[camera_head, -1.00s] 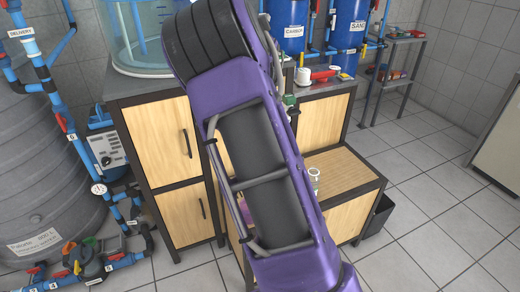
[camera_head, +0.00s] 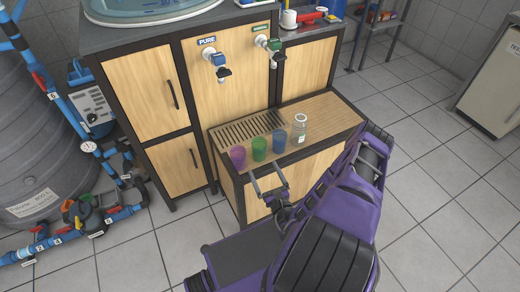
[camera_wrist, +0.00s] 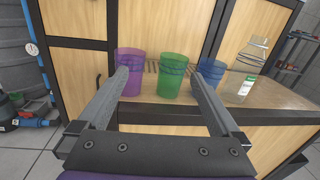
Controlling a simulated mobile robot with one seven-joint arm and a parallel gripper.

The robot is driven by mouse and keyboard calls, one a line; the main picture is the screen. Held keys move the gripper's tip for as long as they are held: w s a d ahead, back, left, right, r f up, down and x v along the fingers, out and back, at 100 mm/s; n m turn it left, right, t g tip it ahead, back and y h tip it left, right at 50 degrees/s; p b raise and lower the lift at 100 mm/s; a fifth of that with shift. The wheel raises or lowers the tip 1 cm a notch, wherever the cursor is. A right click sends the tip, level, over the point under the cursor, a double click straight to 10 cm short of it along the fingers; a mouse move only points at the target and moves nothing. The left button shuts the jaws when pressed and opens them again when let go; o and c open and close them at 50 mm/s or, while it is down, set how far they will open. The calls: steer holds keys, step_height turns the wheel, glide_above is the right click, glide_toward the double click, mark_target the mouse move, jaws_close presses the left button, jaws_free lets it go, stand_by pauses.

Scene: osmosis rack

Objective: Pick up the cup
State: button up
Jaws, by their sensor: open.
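Three translucent cups stand upright in a row near the front edge of the low wooden counter: a purple cup (camera_head: 238,156), a green cup (camera_head: 259,149) and a blue cup (camera_head: 279,141). My gripper (camera_head: 268,186) is open and empty in front of them, just off the counter's front edge. In the wrist view, the green cup (camera_wrist: 172,76) shows between my two fingers (camera_wrist: 160,82), beyond them. The left finger overlaps the purple cup (camera_wrist: 130,72) and the right finger partly covers the blue cup (camera_wrist: 211,77). No cup appears gripped.
A clear glass bottle (camera_head: 300,128) stands right of the blue cup. A slotted drain grate (camera_head: 240,131) lies behind the cups. Two taps (camera_head: 219,62) hang on the cabinet front above. The counter's right end (camera_head: 335,108) is clear.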

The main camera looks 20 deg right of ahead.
steer(key=m+h, duration=0.1)
steer(key=h, duration=0.1)
glide_toward(258, 139)
steer(key=shift+m+g+h, duration=0.3)
steer(key=shift+m+g, duration=0.1)
steer(key=x, duration=0.5)
steer(key=shift+a+r+b, duration=0.25)
steer(key=shift+r+b, duration=0.1)
steer(key=x, duration=0.5)
steer(key=shift+w+f+b, duration=0.15)
steer(key=shift+f+b, duration=0.05)
steer(key=shift+b, duration=0.1)
steer(key=c, duration=1.2)
steer(key=shift+r, duration=0.1)
steer(key=shift+c, duration=0.2)
